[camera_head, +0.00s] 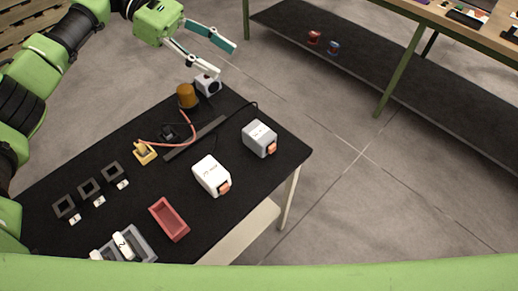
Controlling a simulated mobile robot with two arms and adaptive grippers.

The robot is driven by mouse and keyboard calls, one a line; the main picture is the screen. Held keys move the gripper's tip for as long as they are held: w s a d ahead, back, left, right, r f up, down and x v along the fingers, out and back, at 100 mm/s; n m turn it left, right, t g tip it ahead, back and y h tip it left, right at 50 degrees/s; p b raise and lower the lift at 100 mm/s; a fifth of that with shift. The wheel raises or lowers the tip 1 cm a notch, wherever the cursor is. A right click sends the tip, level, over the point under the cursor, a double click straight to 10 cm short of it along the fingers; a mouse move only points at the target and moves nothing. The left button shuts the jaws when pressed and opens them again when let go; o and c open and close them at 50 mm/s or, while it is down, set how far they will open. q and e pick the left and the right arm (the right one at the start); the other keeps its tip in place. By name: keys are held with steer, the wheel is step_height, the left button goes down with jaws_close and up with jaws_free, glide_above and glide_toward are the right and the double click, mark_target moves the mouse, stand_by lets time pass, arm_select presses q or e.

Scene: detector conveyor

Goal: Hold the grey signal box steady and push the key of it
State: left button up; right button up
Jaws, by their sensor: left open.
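The grey signal box (260,137) sits on the black table (285,160) near its right corner. An orange key (271,147) shows on its lower right side. A similar white box (209,172), also with an orange key (224,188), stands to its lower left. My left gripper (226,60) is open and empty. In the picture it is above the table's far edge, up and left of the grey box and apart from it. My right gripper is not in view.
An orange cylinder (186,97) and a small white block (207,85) stand at the far edge. Cables and a dark strip (195,139) lie mid-table. A red tray (169,219), grey bin (138,244) and small dark holders (89,188) are nearer. A shelved bench (330,58) stands beyond open floor.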

arm_select(q)
steer(key=b, duration=1.9)
glide_toward(245, 132)
steer(key=d, duration=0.1)
steer(key=d+f, duration=0.2)
steer(key=shift+w+f, duration=0.15)
steer(key=shift+w, duration=0.1)
steer(key=shift+f+b, duration=0.35)
steer(key=shift+f, duration=0.2)
steer(key=shift+s+d+f, duration=0.2)
steer(key=shift+d+f, duration=0.1)
steer(key=shift+d, duration=0.2)
steer(key=p+x, duration=0.1)
steer(key=x, duration=0.4)
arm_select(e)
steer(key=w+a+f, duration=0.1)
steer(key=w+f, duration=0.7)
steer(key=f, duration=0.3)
arm_select(q)
steer(key=b+x, duration=0.1)
steer(key=x, duration=0.2)
steer(key=shift+d+f, duration=0.1)
steer(key=shift+s+d+f+b, duration=0.1)
steer(key=shift+s+d+b, duration=0.05)
steer(key=shift+d+b, duration=0.15)
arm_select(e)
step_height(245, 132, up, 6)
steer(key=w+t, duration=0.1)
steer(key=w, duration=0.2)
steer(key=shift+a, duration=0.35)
